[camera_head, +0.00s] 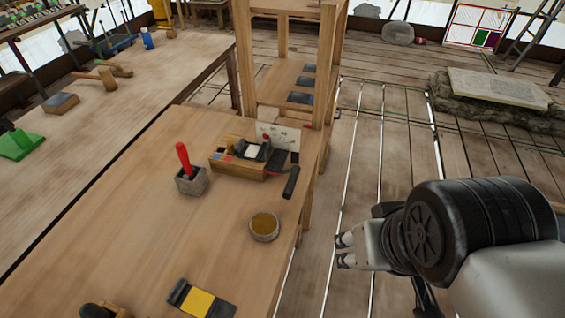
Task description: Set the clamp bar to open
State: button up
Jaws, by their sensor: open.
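A wooden fixture (237,166) stands near the right edge of the table, with dark, red and pale parts on top. A bar with a thick black grip (291,182) and a thin red part sticks out at its right side, towards the table edge. This looks like the clamp bar, but its setting is too small to tell. My gripper (344,250) is open and empty. In the picture it is right of the table and below the fixture, apart from both.
The wooden table (150,215) also holds a grey block (190,184) with an upright red handle, a round dish (264,226) of brown stuff and a yellow and black pad (200,301). A wooden post (326,70) rises behind the fixture.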

aim_at(260, 154)
jog(key=i+l+u, duration=0.25)
jog(key=i, duration=0.25)
jog(key=i+l+u, duration=0.2)
jog(key=i, duration=0.25)
jog(key=l, duration=0.1)
